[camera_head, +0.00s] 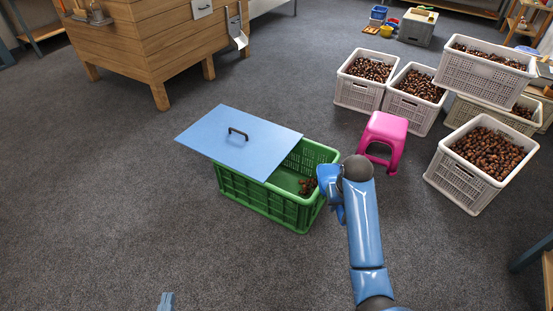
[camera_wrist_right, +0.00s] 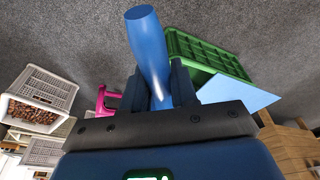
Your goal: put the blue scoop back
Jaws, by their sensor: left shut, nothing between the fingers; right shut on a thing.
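My right gripper (camera_wrist_right: 152,85) is shut on the blue scoop (camera_wrist_right: 148,45); its smooth blue tapered part sticks out between the fingers in the right wrist view. The rest of the scoop is hidden there. In the head view my right gripper (camera_head: 335,190) is at the right end of the green crate (camera_head: 262,202), and my wrist hides most of what it holds. My left gripper (camera_head: 167,301) shows only as a small blue tip at the bottom edge, shut and empty, well away from the crate.
A light-blue lid (camera_head: 225,142) with a dark handle covers the crate's left part; a few chestnuts lie inside. A pink stool (camera_head: 387,128) and several white crates of chestnuts (camera_head: 358,95) stand at the right. A wooden cabinet (camera_head: 150,45) with a hanging metal scoop (camera_head: 238,35) stands behind. The left floor is clear.

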